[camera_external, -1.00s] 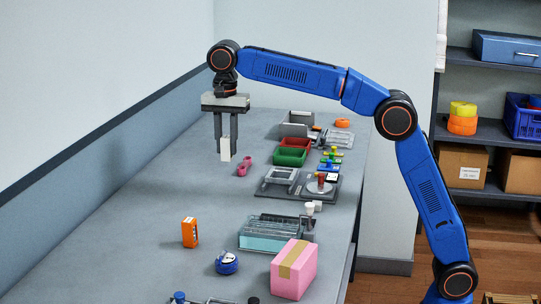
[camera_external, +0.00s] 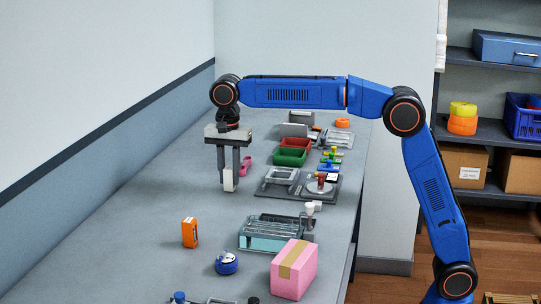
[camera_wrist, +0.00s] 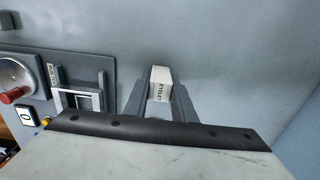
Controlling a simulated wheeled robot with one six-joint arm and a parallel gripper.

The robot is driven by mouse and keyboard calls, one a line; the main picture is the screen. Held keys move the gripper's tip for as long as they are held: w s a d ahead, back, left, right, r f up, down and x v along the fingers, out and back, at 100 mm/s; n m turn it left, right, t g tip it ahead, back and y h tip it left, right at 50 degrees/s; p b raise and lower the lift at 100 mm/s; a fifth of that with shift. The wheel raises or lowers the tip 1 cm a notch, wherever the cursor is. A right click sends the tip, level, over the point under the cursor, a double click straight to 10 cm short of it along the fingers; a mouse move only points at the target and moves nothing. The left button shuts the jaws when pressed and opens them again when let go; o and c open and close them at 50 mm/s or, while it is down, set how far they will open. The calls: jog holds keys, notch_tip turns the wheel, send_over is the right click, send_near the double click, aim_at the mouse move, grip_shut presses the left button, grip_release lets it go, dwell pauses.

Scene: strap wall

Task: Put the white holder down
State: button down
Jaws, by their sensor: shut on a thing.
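The white holder (camera_external: 228,180) is a small upright white block between the fingertips of my gripper (camera_external: 228,172). My gripper is shut on it, pointing down, low over the grey bench (camera_external: 150,240). I cannot tell whether the holder's bottom touches the bench. In the wrist view the holder (camera_wrist: 159,84) shows between the two grey fingers, with dark lettering on its side; part of it is hidden by the fingers.
A pink object (camera_external: 246,166) lies just behind and right of my gripper. Right of it stands a dark device panel (camera_external: 270,188) with a white-framed square. An orange box (camera_external: 190,232) and a blue round item (camera_external: 227,263) are nearer the camera. The bench to the left is clear.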

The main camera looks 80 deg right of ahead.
aim_at(229, 168)
jog(key=c, duration=1.5)
grip_release()
jog(key=shift+f, duration=0.1)
notch_tip(229, 168, up, 12)
jog(key=shift+f, duration=0.25)
jog(key=shift+r, duration=0.4)
